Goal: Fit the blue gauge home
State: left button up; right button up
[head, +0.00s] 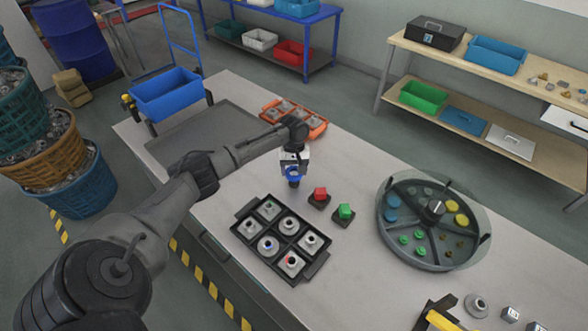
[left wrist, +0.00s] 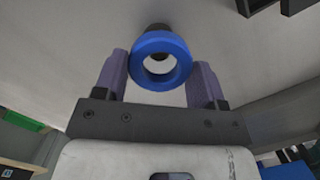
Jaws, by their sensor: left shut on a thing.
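The blue gauge (head: 292,173) is held by my left gripper (head: 293,163) above the bench. In the left wrist view the gauge is a blue ring (left wrist: 143,66) with an open centre, between the two fingers of my left gripper (left wrist: 160,75). A dark piece (head: 294,183) shows just under the gauge; I cannot tell whether it is part of the gauge or a stand touching it. A black tray (head: 244,209) with several grey socketed blocks lies in front of the gripper. One block (head: 268,245) shows blue and another (head: 291,263) shows red. My right gripper is not in view.
A red piece (head: 320,193) and a green piece (head: 345,211) stand on dark bases right of the gripper. An orange tray (head: 317,133) lies behind. Bare bench lies left of the black tray.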

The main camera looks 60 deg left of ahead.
pick_arm(q)
jog(key=shift+f, duration=0.15)
jog(key=shift+f, duration=0.6)
dwell(0.5)
jog(key=shift+f, duration=0.4)
jog(key=shift+f, duration=0.5)
dwell(0.6)
dwell(0.6)
dwell(0.8)
jog(key=shift+p, duration=0.45)
dwell(0.3)
dwell(0.8)
jog(key=shift+f, duration=0.1)
dwell(0.6)
